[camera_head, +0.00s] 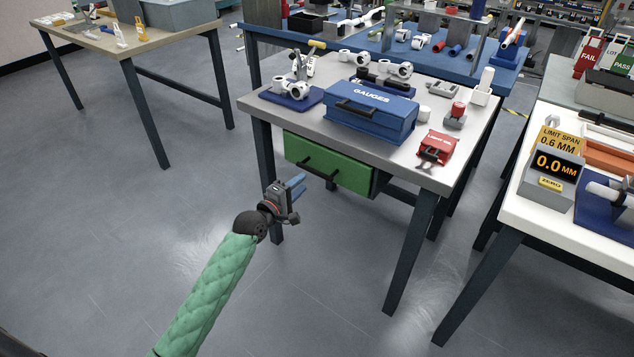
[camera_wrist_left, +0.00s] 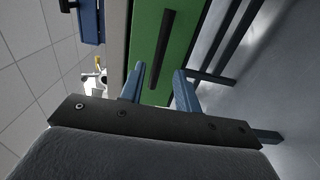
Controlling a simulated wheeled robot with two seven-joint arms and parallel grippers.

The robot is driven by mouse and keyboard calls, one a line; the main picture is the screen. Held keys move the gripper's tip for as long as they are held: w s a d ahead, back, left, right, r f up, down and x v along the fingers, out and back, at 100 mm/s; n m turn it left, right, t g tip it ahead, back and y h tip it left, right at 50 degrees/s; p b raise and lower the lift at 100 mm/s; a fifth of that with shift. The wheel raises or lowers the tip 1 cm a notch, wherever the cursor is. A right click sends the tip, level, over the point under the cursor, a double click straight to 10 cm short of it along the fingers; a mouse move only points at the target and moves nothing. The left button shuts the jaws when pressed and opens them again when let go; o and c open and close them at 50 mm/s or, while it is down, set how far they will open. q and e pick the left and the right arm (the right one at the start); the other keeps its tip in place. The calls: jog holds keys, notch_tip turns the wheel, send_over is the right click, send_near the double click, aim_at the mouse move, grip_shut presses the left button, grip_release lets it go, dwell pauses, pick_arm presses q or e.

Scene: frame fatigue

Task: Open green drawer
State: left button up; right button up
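The green drawer (camera_head: 345,170) sits under the grey tabletop of the middle table, and its front looks flush with the frame. A black bar handle (camera_head: 319,166) runs across its front. My left gripper (camera_head: 298,184) is in front of and below the drawer's left part, apart from the handle. In the left wrist view, the green drawer front (camera_wrist_left: 178,28) and black handle (camera_wrist_left: 164,48) lie beyond the blue fingertips (camera_wrist_left: 160,80). The fingers are spread with nothing between them. My right gripper does not show.
The grey table (camera_head: 270,107) carries a blue gauges box (camera_head: 372,112), a red case (camera_head: 437,147) and metal parts. Its dark legs stand near my left arm. A white table (camera_head: 560,235) with a 0.0 mm display stands at right. The floor at left is clear.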

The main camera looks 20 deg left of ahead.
aim_at(314, 170)
pick_arm(q)
jog(key=shift+x, duration=3.85)
grip_shut()
